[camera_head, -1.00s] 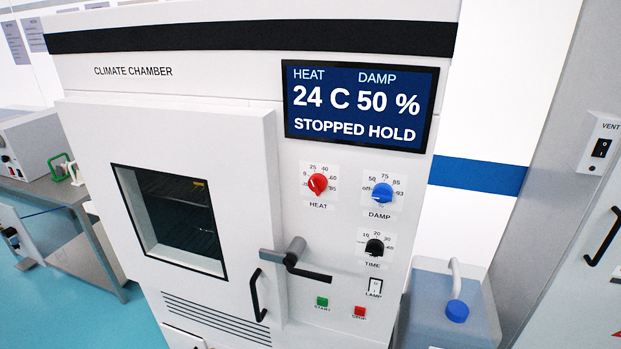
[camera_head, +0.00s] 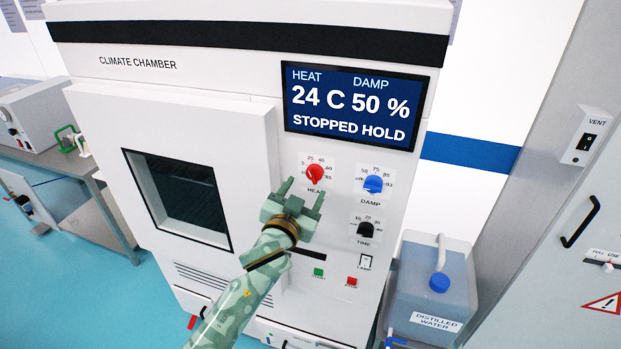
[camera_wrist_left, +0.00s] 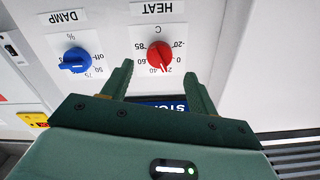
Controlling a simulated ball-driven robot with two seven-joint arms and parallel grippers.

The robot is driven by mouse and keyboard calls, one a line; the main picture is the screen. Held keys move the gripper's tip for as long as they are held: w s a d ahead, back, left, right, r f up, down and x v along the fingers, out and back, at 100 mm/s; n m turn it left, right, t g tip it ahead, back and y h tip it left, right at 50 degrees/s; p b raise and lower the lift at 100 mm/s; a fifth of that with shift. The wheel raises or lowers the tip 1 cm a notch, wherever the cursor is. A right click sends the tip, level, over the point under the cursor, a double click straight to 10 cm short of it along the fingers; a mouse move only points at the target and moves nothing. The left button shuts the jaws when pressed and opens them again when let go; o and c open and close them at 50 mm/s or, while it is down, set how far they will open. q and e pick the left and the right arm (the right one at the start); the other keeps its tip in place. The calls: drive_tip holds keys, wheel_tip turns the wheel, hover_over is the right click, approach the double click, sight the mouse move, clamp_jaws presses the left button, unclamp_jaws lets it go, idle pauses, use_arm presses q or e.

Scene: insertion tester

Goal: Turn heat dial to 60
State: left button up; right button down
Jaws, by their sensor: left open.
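The red heat dial (camera_head: 315,174) is on the white front panel of the climate chamber, under the display (camera_head: 351,105) that reads HEAT 24 C, DAMP 50 %, STOPPED HOLD. My left gripper (camera_head: 303,190) is open in front of the panel, just below and left of the dial in the head view. In the left wrist view the dial (camera_wrist_left: 159,56) appears upside down, between and beyond the two open green fingers (camera_wrist_left: 160,80). Nothing is between the fingertips, and they look apart from the dial. My right gripper is not in view.
The blue damp dial (camera_head: 373,184) is right of the heat dial, with the black time dial (camera_head: 365,229) below it. Green start (camera_head: 319,272) and red stop (camera_head: 351,281) buttons sit lower. My left arm covers the door handle. A distilled water container (camera_head: 433,290) stands at right.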

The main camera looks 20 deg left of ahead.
sight(312, 178)
use_arm(q)
drive_tip(key=w, duration=0.5)
drive_tip(key=shift+w+d, duration=0.1)
drive_tip(key=c, duration=1)
